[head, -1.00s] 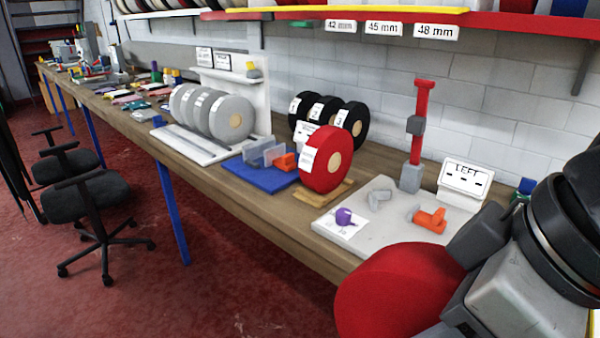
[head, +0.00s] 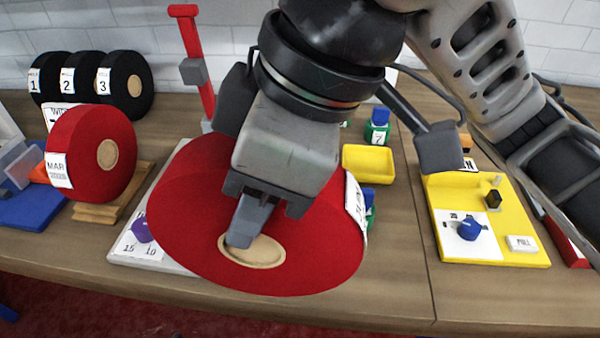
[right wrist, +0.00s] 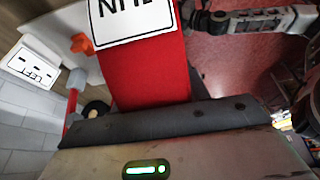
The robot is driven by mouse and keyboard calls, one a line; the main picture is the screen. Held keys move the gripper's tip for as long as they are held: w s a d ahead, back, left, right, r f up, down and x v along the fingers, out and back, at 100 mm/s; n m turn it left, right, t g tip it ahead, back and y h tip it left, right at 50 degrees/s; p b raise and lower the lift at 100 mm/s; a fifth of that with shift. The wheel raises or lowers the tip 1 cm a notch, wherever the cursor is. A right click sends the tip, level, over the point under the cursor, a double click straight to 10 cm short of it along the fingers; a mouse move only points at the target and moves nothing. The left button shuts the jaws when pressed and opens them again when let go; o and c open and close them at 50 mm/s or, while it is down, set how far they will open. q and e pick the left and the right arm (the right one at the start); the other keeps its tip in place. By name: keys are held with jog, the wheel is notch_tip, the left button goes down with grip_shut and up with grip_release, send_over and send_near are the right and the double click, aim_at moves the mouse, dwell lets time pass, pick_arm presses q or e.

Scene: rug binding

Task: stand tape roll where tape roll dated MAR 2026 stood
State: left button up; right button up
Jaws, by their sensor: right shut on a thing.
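A red tape roll (head: 200,210) with a wooden core is tilted in my right gripper (head: 248,222), which is shut on it above the bench's front part. One finger shows at the core. Its white label (head: 356,208) is partly visible; the right wrist view shows the label (right wrist: 135,15) cropped. Another red tape roll (head: 88,140), labelled MAR with a blurred year, stands upright at left, at a wooden stand (head: 110,208). The held roll is right of it, apart. What seems to be my left gripper (right wrist: 206,22) shows small in the right wrist view; its jaws are unclear.
Black rolls (head: 125,85) numbered 1, 2 and 3 stand behind the MAR roll. A pale board (head: 125,250) with a purple piece (head: 141,229) lies under the held roll. A red post (head: 190,50), yellow tray (head: 368,163) and yellow board (head: 500,225) stand near.

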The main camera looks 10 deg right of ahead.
jog(key=w+d+f+b, duration=0.1)
jog(key=w+d+f, duration=0.7)
jog(key=d+f, duration=0.3)
jog(key=shift+f, duration=0.95)
jog(key=shift+w+d, duration=0.1)
jog(key=o, duration=1.3)
jog(key=shift+f, duration=0.2)
jog(key=shift+o, duration=0.2)
